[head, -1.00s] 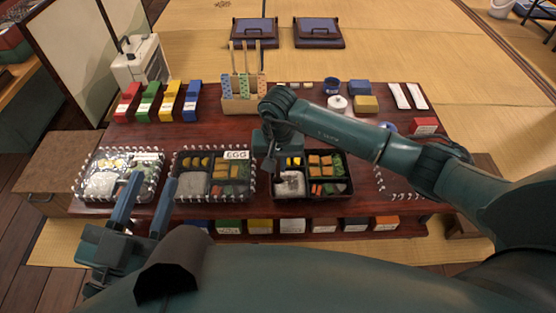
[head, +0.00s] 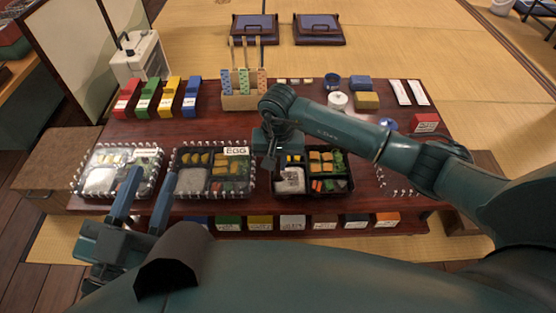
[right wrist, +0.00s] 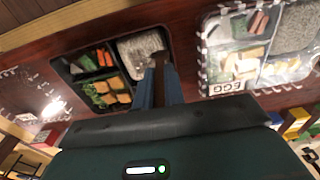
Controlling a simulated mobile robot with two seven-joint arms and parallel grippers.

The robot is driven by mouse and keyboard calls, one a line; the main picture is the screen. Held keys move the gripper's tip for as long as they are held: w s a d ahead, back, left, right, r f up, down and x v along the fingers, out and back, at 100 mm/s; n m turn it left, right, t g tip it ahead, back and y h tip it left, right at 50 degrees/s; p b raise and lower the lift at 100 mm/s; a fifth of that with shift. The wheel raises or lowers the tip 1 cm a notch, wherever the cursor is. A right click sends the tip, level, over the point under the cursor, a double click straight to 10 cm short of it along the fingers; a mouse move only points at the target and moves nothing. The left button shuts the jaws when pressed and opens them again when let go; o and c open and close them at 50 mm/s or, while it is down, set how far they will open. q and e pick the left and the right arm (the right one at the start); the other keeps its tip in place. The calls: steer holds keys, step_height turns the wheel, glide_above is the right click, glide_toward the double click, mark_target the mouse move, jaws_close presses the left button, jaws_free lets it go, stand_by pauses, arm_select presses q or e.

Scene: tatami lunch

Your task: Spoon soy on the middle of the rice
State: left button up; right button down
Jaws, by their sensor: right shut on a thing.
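The open black lunch box (head: 333,194) stands at the front middle of the table, with the rice (head: 290,186) in its left front compartment. My right gripper (head: 269,160) hangs over the box's left edge, beside the rice. In the right wrist view the gripper (right wrist: 160,85) is shut on a thin brown utensil (right wrist: 158,62), seemingly the spoon, whose end reaches the edge of the rice (right wrist: 138,48). I cannot tell whether it touches the rice or carries soy. My left gripper (head: 154,172) is open and empty at the front left.
My right arm crosses the table's right side.

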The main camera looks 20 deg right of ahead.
steer(key=shift+f+b, duration=0.5)
steer(key=shift+f, duration=0.15)
steer(key=shift+d, duration=0.15)
steer(key=shift+s+d+r, duration=0.15)
steer(key=shift+s+d, duration=0.05)
steer(key=shift+d, duration=0.3)
stand_by(0.4)
steer(key=shift+s+d, duration=0.15)
steer(key=shift+d, duration=0.5)
steer(key=shift+s+d, duration=0.2)
steer(key=shift+d, duration=0.45)
